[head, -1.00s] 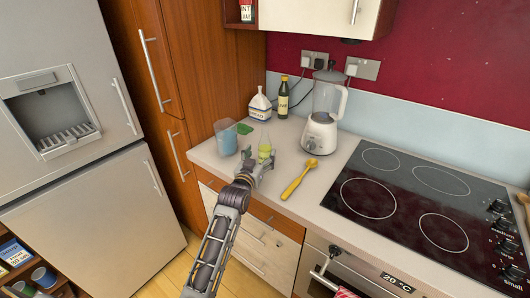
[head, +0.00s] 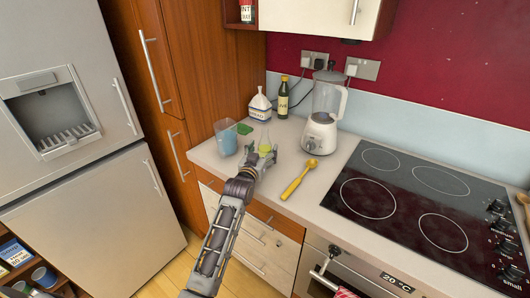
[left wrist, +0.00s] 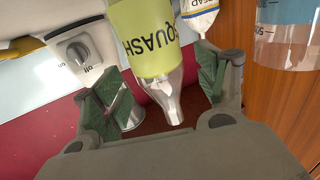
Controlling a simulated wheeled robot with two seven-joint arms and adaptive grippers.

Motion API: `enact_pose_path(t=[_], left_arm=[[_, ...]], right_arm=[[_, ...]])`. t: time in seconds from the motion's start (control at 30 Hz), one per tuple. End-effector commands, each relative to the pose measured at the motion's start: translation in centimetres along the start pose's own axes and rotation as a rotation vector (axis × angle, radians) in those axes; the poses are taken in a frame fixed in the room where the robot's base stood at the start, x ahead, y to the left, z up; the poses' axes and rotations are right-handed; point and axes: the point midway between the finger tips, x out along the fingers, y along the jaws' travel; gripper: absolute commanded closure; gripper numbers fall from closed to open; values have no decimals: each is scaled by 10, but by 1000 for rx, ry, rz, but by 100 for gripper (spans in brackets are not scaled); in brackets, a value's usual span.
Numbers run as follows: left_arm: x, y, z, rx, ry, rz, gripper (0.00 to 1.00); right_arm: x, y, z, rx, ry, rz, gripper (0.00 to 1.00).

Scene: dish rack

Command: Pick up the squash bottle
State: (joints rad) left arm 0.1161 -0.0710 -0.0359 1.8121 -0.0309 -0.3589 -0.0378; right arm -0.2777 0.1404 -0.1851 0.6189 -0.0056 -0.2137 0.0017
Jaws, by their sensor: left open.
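The squash bottle (head: 265,142) stands on the counter, with a yellow-green label and a clear neck. In the left wrist view the squash bottle (left wrist: 145,42) appears upside down, its lettering readable and its neck between my fingers. My left gripper (head: 264,160) is at the bottle in the head view, partly covering its lower part. The gripper (left wrist: 165,92) is open, with its green-padded fingers on either side of the neck and gaps visible. Whether any finger touches the bottle cannot be told. My right gripper is out of view.
A measuring jug (head: 226,140) with blue contents stands left of the bottle. A bread bag (head: 260,106), dark olive bottle (head: 283,100) and blender (head: 322,112) stand behind. A yellow spoon (head: 298,180) lies to the right, before the hob (head: 405,205).

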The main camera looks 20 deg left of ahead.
Motion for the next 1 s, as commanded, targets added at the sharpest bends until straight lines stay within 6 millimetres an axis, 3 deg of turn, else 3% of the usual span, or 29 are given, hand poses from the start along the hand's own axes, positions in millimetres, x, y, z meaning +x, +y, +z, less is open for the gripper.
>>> enact_pose_path(t=[0.3,0.87,1.0], left_arm=[[22,0,0,-1,-1,0,28],[24,0,0,-1,-1,0,28],[24,0,0,0,-1,0,45]], right_arm=[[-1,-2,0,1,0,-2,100],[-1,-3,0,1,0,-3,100],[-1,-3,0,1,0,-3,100]])
